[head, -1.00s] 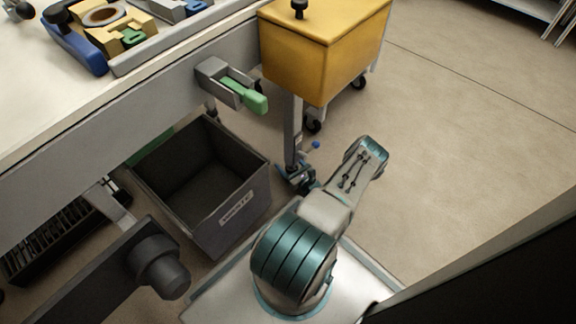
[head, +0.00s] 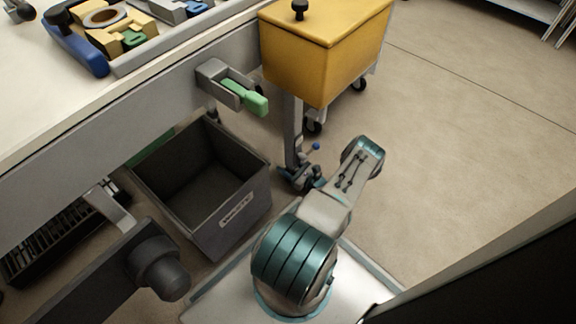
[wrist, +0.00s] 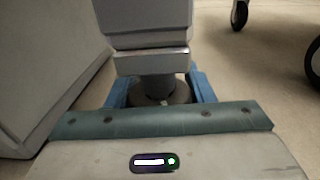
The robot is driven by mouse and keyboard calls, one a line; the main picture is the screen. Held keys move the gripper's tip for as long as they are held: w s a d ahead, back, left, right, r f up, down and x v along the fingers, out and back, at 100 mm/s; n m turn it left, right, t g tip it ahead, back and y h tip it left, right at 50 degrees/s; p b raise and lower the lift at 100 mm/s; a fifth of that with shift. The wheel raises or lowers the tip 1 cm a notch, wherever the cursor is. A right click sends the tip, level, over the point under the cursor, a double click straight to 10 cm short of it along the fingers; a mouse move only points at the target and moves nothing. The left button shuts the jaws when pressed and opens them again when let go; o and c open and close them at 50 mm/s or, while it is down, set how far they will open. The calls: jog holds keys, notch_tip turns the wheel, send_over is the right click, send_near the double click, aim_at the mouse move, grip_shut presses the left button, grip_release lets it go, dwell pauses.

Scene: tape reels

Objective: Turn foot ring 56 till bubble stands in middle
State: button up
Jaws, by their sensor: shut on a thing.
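The table leg (head: 293,130) comes down to the floor near the bench corner. In the wrist view the grey leg (wrist: 146,25) stands upright, with a narrower dark stem below it. The dark round foot ring (wrist: 152,98) is at the bottom of the stem, partly hidden by my gripper's body. My gripper (wrist: 160,91) is shut on the ring, one blue finger on each side. In the head view my gripper (head: 301,180) is low at the leg's foot, where the ring cannot be made out. No bubble and no number 56 can be made out.
A dark grey bin (head: 240,223) stands left of the leg. A yellow cart (head: 325,55) on casters stands behind it. The floor to the right is clear.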

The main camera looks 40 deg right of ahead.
jog(key=shift+a+n+y, duration=0.2)
jog(key=shift+n+y, duration=0.7)
jog(key=shift+y, duration=0.5)
jog(key=o, duration=1)
jog(key=shift+s, duration=0.15)
jog(key=v, duration=0.4)
jog(key=p+v, duration=0.1)
jog(key=v, duration=0.4)
jog(key=p+v, duration=0.1)
jog(key=v, duration=0.3)
jog(key=shift+s+d+r, duration=0.2)
jog(key=shift+s+r, duration=0.1)
jog(key=shift+a, duration=0.1)
